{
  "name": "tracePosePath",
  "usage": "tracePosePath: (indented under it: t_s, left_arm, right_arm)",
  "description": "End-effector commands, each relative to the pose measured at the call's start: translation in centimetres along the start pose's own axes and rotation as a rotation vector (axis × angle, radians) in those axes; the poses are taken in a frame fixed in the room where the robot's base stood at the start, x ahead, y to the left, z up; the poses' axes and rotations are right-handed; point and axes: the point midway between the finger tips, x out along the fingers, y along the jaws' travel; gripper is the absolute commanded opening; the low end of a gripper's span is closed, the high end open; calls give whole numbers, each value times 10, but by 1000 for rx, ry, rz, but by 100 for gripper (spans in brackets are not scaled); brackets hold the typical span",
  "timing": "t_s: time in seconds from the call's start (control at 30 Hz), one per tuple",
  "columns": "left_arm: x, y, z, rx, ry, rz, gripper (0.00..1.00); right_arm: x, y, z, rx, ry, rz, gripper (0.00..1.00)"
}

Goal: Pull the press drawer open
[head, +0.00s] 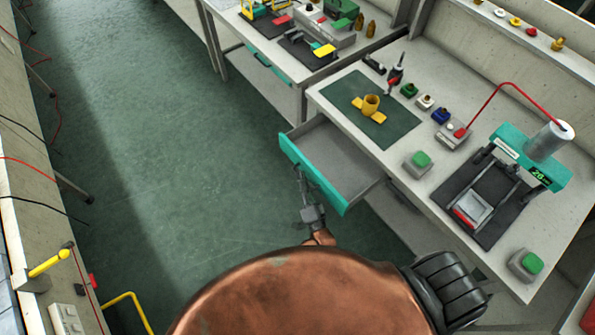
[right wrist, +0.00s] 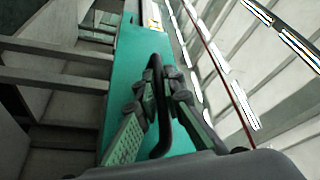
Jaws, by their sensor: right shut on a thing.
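The press drawer, with its teal front (head: 330,194) and grey inside (head: 334,158), stands pulled out from the bench that bears the press (head: 482,190). The drawer looks empty. My right gripper (head: 303,176) is at the outer face of the drawer front. In the right wrist view, the right gripper (right wrist: 160,90) is shut on the black bar handle (right wrist: 160,135) of the teal drawer front (right wrist: 125,65), with a finger on each side of the bar. My left gripper is not in view.
The bench (head: 345,119) carries a green mat with a yellow part (head: 371,104), several coloured buttons and a grey-green push button (head: 419,161). A second bench (head: 230,25) stands behind. The green floor (head: 190,140) left of the drawer is clear. Cables hang along the left wall.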

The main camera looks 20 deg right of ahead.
Motion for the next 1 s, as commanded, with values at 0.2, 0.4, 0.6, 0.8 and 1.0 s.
tracePosePath:
  t_s: [0.2, 0.4, 0.6, 0.8, 1.0]
  left_arm:
    - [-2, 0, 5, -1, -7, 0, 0]
    - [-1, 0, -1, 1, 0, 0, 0]
    - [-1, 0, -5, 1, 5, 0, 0]
    - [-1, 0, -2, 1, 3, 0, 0]
    - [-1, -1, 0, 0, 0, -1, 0]
  right_arm:
    - [-6, 2, -3, -3, 14, 10, 0]
    - [-6, 3, -3, -2, 13, 11, 0]
    - [-6, 2, -2, -2, 12, 10, 16]
    - [-5, 1, -2, -2, 10, 7, 16]
    - [-19, 2, -1, -3, 9, 9, 16]
